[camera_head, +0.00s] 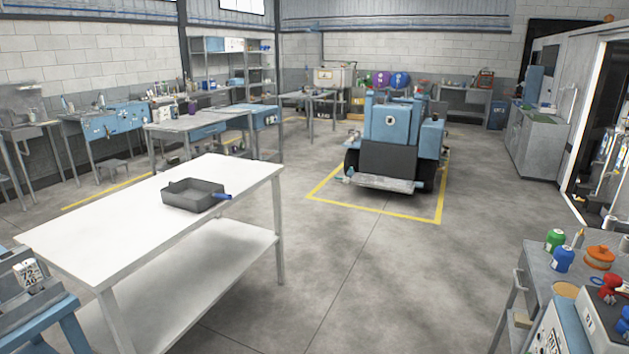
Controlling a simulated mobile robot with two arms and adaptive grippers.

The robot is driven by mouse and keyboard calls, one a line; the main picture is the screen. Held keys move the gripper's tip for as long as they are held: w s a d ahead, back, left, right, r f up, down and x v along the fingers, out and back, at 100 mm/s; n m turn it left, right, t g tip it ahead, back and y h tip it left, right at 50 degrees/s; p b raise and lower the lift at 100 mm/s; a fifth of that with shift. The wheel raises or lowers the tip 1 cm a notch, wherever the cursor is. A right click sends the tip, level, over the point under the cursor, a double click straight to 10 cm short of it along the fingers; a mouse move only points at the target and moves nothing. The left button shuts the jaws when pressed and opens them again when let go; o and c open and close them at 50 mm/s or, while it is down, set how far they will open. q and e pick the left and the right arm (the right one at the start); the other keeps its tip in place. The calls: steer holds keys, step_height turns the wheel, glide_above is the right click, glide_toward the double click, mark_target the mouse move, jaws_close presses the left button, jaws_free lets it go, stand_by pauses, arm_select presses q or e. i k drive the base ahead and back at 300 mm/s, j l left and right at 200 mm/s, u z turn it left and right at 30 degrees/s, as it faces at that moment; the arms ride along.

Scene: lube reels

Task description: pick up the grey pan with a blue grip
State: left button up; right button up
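The grey pan (191,194) sits upright on the white table (115,222), toward its far right end. It is squarish with raised walls. Its blue grip (222,196) points right, toward the table's right edge. Nothing touches the pan. Neither of my grippers is in view.
The white table has a lower shelf (190,285) and a mostly bare top. A cluttered workbench (535,262) stands at the lower right, and a blue bench (45,312) at the lower left. A blue machine (391,130) stands behind a yellow floor line. The middle floor is clear.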

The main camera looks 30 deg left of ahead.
mark_target(195, 195)
steer(key=u, duration=1.65)
steer(key=i+l+u, duration=0.2)
steer(key=i, duration=0.3)
steer(key=i+l+u, duration=0.2)
steer(key=i, duration=0.25)
steer(key=i+l+u, duration=0.15)
steer(key=i, duration=0.35)
